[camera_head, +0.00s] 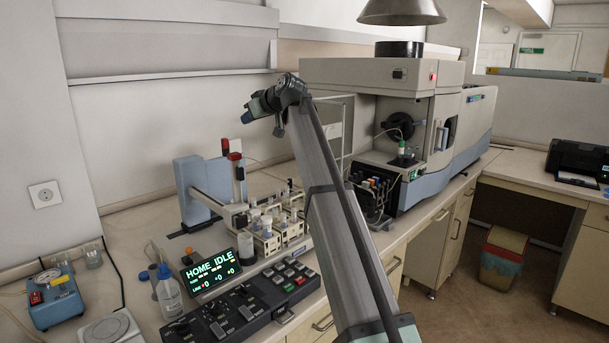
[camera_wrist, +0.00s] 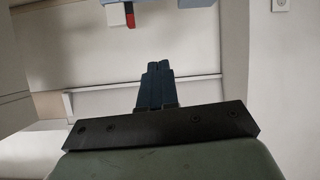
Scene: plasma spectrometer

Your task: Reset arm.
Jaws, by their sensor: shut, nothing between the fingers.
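My gripper (camera_head: 247,117) is raised in front of the back wall, above and to the right of the autosampler, clear of the bench. Its blue fingers (camera_wrist: 158,72) are together in the wrist view, with nothing held. My grey arm crosses the middle of the head view and hides part of the bench. The display (camera_head: 212,271) on the bench reads "HOME IDLE". A black control panel (camera_head: 250,305) with several buttons and switches lies in front of it.
The blue-grey autosampler (camera_head: 193,190) stands over racks of vials (camera_head: 277,228). The large spectrometer (camera_head: 370,75) stands to the right. A wash bottle (camera_head: 168,295) and a small blue device (camera_head: 52,298) are at left. A lamp or hood (camera_head: 402,10) hangs above. The air around my gripper is free.

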